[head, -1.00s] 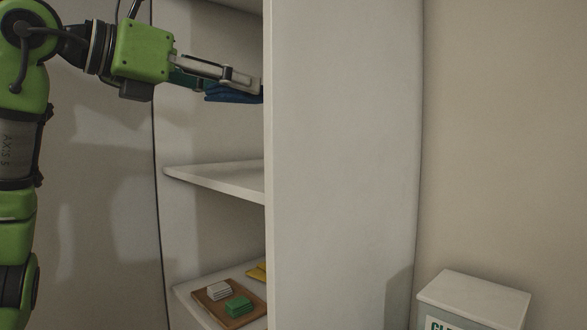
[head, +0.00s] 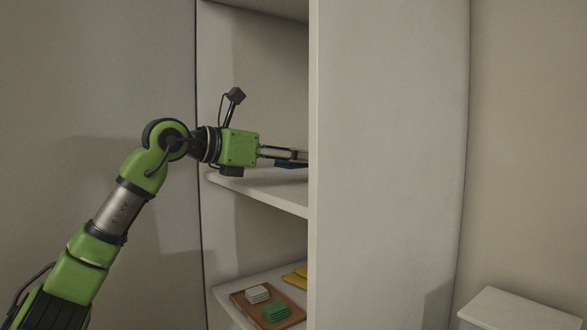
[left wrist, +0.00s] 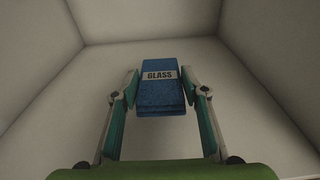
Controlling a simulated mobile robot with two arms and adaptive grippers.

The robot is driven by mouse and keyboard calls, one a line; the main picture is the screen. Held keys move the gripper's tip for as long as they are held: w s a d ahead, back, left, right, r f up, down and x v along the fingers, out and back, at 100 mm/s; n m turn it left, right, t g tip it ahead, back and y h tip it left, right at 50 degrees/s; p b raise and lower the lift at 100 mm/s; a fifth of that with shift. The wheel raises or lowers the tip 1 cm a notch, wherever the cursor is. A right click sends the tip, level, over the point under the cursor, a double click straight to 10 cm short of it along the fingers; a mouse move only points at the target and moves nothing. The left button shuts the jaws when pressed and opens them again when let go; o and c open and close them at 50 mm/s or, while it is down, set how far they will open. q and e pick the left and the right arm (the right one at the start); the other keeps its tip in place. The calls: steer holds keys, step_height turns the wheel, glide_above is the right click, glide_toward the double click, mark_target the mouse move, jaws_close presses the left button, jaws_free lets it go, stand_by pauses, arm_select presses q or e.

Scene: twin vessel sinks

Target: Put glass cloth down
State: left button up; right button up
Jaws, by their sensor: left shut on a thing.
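The glass cloth (left wrist: 161,93) is a folded blue cloth with a white label reading "GLASS". My left gripper (left wrist: 160,88) is shut on it, one finger on each side. In the head view my left gripper (head: 300,157) reaches into the upper compartment of a tall cabinet, and a bit of the blue cloth (head: 289,165) shows under the fingers, low over the middle shelf (head: 262,190). The cabinet's side panel hides the far part of it. I cannot tell whether the cloth touches the shelf. My right gripper is not in view.
The cabinet's side panel (head: 388,170) stands just right of the gripper. On the lower shelf a brown tray (head: 246,304) holds a white cloth stack (head: 258,294) and a green one (head: 276,312); yellow cloths (head: 296,279) lie beside it. A pale box (head: 525,310) is at lower right.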

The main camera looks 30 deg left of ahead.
arm_select(q)
step_height(320, 180, down, 3)
steer(key=shift+w+f, duration=0.1)
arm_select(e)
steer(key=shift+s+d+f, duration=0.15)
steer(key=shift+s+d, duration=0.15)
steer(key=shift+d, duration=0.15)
arm_select(q)
steer(key=shift+d, duration=0.1)
steer(key=shift+b, duration=0.3)
steer(key=o, duration=1)
steer(key=shift+f, duration=0.1)
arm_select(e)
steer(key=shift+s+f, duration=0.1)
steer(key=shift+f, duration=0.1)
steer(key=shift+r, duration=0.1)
